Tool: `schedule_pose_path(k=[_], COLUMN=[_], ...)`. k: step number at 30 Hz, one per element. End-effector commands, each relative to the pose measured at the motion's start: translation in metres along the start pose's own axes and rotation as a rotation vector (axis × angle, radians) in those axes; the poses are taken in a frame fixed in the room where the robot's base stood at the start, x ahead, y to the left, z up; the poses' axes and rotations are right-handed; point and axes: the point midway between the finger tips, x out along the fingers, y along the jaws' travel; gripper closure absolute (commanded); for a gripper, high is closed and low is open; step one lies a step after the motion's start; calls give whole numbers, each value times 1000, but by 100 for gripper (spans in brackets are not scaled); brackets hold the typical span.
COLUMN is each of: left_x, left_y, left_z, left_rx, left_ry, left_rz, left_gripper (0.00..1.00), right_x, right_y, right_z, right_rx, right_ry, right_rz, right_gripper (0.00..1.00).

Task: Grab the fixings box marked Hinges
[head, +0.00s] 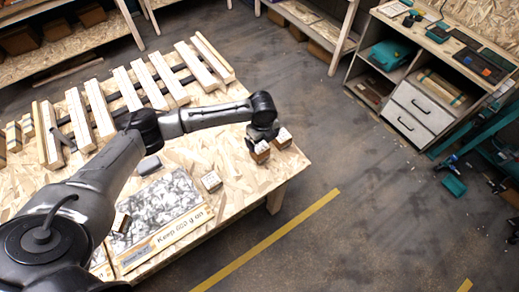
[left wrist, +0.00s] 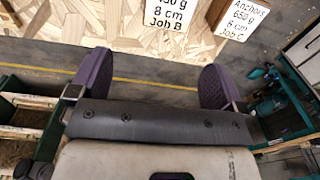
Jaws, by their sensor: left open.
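My left gripper (head: 262,133) is open and hangs over a small wooden box (head: 261,153) near the right corner of the table. In the left wrist view its two purple fingers (left wrist: 155,66) stand apart with nothing between them. A box label (left wrist: 165,14) ending in "50 g, 8 cm, Job B" shows ahead of them, its top line cut off. A box marked Anchors, Job C (left wrist: 238,20) lies to its right. In the head view a second box (head: 283,138) stands at the corner and a third (head: 211,181) nearer. I cannot read Hinges on any box.
The chipboard table (head: 235,185) also holds a slatted wooden frame (head: 140,88) at the back. A drawer cabinet (head: 420,105) stands at the right.

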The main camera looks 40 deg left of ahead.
Motion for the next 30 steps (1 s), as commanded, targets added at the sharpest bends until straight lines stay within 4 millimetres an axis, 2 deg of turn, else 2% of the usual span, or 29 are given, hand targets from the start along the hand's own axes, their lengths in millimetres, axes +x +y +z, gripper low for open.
schedule_pose_path(k=[1,5,8,18,30], left_x=[-7,-12,-1,53,80], left_y=[-3,-7,-7,-7,-7], left_z=[11,25,29,30,30], left_rx=[3,12,13,14,13], left_ry=[-8,-12,-12,-12,-13], left_rz=[2,9,13,11,12], left_gripper=[4,4,4,4,4], right_x=[-1,-1,1,6,9], right_y=[0,0,-1,-4,-4], right_z=[0,0,0,2,4], right_rx=[1,2,5,12,11], right_ry=[0,0,1,-1,-1], right_rz=[0,-2,-4,-10,-9], right_gripper=[100,100,100,100,100])
